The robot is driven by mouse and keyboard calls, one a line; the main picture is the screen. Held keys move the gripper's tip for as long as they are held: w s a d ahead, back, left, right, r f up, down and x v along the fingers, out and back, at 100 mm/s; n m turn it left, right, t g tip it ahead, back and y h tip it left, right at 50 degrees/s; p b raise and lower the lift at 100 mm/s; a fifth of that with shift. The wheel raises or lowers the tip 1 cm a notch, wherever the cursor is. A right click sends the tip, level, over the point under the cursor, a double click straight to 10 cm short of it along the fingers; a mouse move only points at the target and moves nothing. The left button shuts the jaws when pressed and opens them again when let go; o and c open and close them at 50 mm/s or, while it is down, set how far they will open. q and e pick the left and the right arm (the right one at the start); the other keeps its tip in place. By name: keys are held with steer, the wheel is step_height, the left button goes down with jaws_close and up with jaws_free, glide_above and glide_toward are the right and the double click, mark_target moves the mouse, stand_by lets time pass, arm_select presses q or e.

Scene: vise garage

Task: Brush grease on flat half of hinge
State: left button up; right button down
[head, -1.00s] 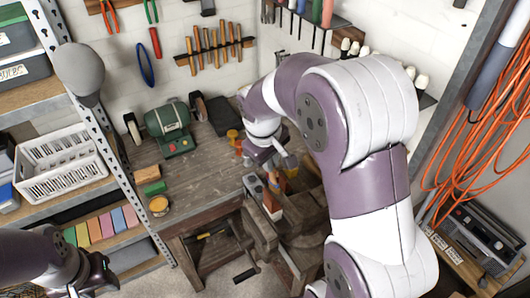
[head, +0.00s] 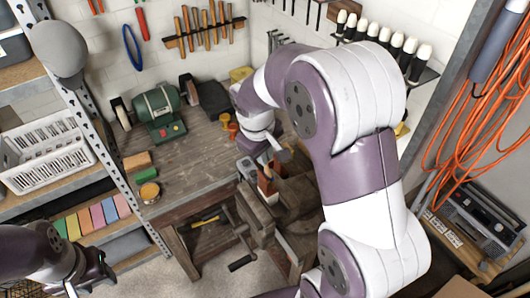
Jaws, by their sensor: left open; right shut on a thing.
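My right gripper (head: 264,163) is over the vise (head: 252,212) at the bench's front right, partly hidden by its own arm. It is shut on a small orange-brown thing, probably the brush (head: 267,184), which points down at the vise jaws. I cannot tell whether it touches anything there. The hinge cannot be made out among the vise, gripper and brush. A round tin with a yellow top (head: 149,192), perhaps the grease, stands near the bench's front left edge. My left gripper (head: 95,275) is open and empty at the lower left, away from the bench.
The wooden bench (head: 190,165) has clear room in its middle. A green bench grinder (head: 160,112) stands at the back. A shelf with a white basket (head: 45,155) stands at left. An orange cable (head: 470,140) hangs at right.

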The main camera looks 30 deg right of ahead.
steer(key=shift+f, duration=0.1)
steer(key=shift+s, duration=0.35)
steer(key=shift+w, duration=0.1)
steer(key=shift+w, duration=0.3)
steer(key=shift+w+a, duration=0.1)
steer(key=shift+w, duration=0.15)
steer(key=shift+s, duration=0.15)
